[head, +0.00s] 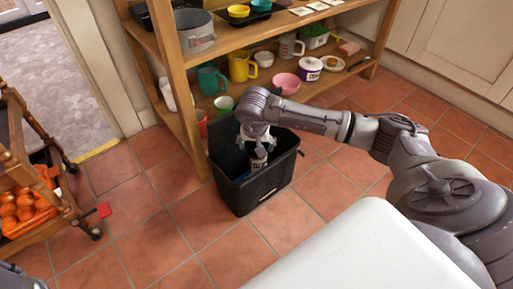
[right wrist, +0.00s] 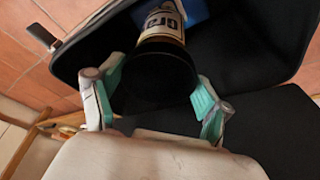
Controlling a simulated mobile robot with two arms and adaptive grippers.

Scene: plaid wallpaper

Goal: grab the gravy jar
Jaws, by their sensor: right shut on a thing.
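The gravy jar (head: 258,164) has a pale label with dark letters and shows in the head view inside a black bin (head: 250,197). In the right wrist view the jar (right wrist: 164,24) has its dark round end toward the camera, between two green-padded fingers. My right gripper (head: 258,147) reaches down into the bin from above and is shut on the jar (right wrist: 155,85). The jar's lower part is hidden in the bin. My left gripper is out of view.
A wooden shelf (head: 170,75) with mugs, bowls and a grey pot stands behind the bin. A wooden cart (head: 30,160) with an orange crate is at the left. Tiled floor (head: 130,210) is free in front and to the left of the bin.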

